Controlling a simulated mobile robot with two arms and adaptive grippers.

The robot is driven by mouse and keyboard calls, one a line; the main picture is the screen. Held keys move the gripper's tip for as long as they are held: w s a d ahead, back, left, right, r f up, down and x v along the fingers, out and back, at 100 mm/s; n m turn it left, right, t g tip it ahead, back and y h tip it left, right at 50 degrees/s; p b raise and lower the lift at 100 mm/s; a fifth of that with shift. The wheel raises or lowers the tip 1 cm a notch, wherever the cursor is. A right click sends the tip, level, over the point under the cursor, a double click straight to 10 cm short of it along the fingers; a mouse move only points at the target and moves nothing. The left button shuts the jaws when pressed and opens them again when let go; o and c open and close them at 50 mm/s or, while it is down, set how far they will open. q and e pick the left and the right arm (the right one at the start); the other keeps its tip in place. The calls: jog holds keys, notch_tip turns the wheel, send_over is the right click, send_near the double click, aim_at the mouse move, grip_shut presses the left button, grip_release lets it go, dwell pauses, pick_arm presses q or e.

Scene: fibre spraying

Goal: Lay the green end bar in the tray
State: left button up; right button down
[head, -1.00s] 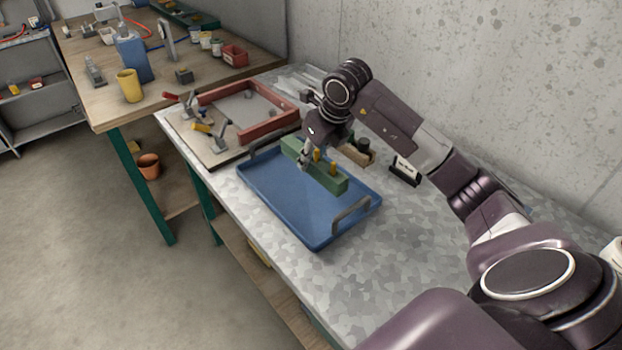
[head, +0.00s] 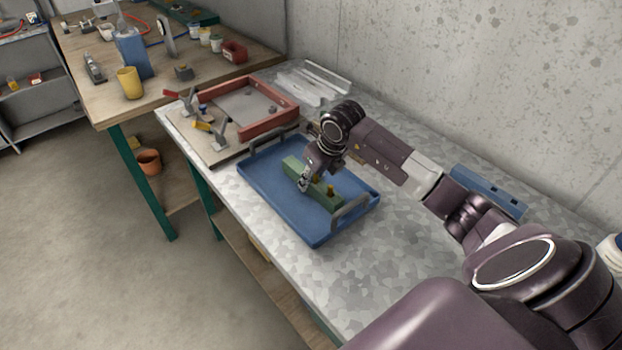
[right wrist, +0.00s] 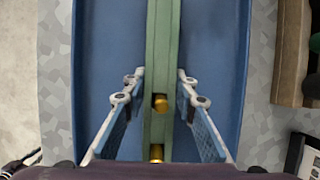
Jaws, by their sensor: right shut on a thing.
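The green end bar (head: 327,197) is inside the outline of the blue tray (head: 262,188), lengthwise along it, low at the tray floor. I cannot tell for sure whether it touches the floor. Two brass-coloured pins stand up from its near part. My right gripper (head: 304,184) is shut on the bar near its middle and partly hides it. In the right wrist view the bar (right wrist: 162,60) runs between the two fingers, with the tray floor (right wrist: 110,40) on both sides. My left gripper is not in view.
A red frame (head: 262,127) with clamps beside it stands just behind the tray on the left. The tray has a grey handle (head: 352,209) at its near end. Clear strips (head: 315,82) lie by the wall. The metal table is free in front of the tray.

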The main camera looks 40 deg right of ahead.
jog(key=c, duration=1.6)
grip_release()
jog(key=shift+r, duration=0.2)
jog(key=b+v, duration=0.2)
jog(key=v, duration=0.8)
jog(key=shift+s+r, duration=0.1)
jog(key=shift+r, duration=0.2)
jog(key=shift+s+r, duration=0.25)
jog(key=shift+r, duration=0.3)
